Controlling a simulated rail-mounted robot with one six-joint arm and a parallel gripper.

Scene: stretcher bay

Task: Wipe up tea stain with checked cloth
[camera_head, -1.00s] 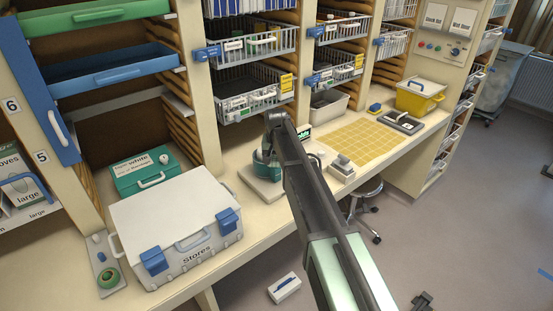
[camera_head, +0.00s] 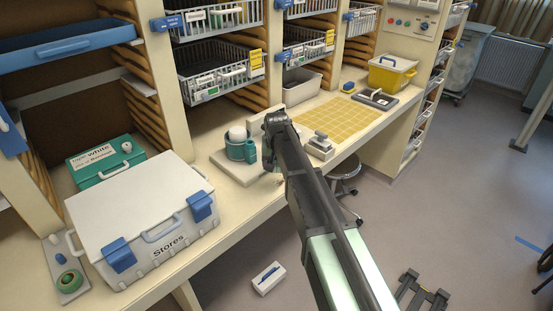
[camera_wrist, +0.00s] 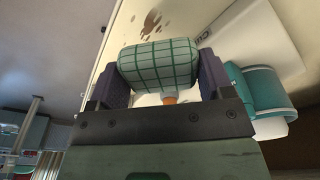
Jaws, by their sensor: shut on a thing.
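My gripper (camera_wrist: 160,72) is shut on a rolled checked cloth (camera_wrist: 158,62), pale green with dark green lines, in the wrist view. A brown tea stain (camera_wrist: 150,22) of several spots lies on the pale surface just beyond the cloth, with a visible gap in the picture. I cannot tell whether the cloth touches the surface.
A white Stores case (camera_head: 130,205) stands at the counter's left. Wire baskets (camera_head: 215,75) hang above.

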